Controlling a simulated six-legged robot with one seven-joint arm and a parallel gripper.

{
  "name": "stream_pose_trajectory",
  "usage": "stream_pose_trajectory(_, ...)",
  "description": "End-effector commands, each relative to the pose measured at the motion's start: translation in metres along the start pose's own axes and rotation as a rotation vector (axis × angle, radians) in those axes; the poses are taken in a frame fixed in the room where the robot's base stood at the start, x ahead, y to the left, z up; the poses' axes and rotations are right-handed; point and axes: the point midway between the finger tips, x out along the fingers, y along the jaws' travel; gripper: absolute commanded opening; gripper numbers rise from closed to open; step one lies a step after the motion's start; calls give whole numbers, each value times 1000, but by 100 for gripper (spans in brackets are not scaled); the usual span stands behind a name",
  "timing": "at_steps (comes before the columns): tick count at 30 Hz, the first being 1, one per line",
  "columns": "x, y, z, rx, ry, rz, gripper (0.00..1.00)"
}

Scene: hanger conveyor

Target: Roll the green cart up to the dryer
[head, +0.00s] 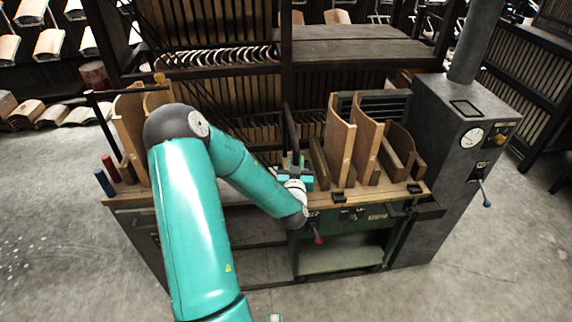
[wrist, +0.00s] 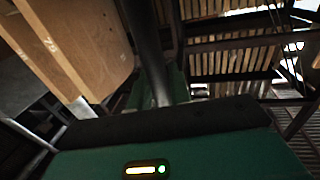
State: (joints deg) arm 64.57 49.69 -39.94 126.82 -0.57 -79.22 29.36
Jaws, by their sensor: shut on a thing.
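The green cart (head: 345,222) stands upright on the floor with a wooden top and a lower shelf. Curved wooden panels (head: 338,140) stand on its top and also show in the wrist view (wrist: 75,45). The dryer (head: 445,140) is the tall grey cabinet with a round gauge, close at the cart's right; I cannot tell if they touch. My gripper (head: 293,164) is at the cart's left end, shut on its black upright handle (head: 290,125). The handle rises in front of the gripper in the wrist view (wrist: 150,60). The fingertips are mostly hidden.
A wooden-topped bench (head: 125,197) with red and blue cylinders stands at the left. A dark rack (head: 350,48) stands behind. A red-knobbed lever (head: 318,238) is at the cart's front, and a blue-knobbed lever (head: 486,203) is on the dryer. The front floor is clear.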

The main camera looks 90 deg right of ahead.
Motion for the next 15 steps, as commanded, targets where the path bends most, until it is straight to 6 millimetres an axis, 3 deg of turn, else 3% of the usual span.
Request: stream_pose_trajectory(15, 3, 11, -1, -2, 2, 8, 0)
